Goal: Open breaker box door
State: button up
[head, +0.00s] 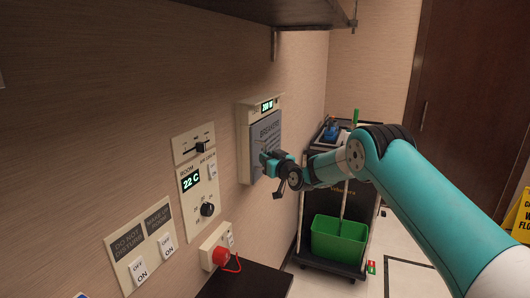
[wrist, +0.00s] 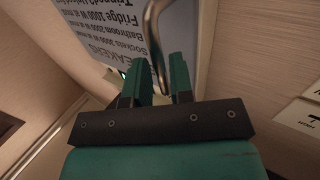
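The breaker box (head: 246,152) is on the left wall, a pale case with a lit display on top. Its grey door (head: 267,129), lettered "BREAKERS", looks shut or nearly so in the head view. The door's printed text (wrist: 110,25) shows upside down in the wrist view. A curved metal handle (wrist: 153,32) stands out from the door. My gripper (head: 265,160) is at the door's lower part. In the wrist view its two teal fingers (wrist: 163,78) are on either side of the handle, with a narrow gap. I cannot tell whether they clamp it.
Left of the box are a thermostat panel (head: 190,181) and a switch plate (head: 126,262). A dark shelf (head: 275,9) hangs above. A cart with a green bin (head: 338,240) stands behind my arm.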

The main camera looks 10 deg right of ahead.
jog(key=shift+x, duration=0.95)
grip_shut()
jog(key=shift+d+f, duration=0.1)
jog(key=shift+f, duration=0.05)
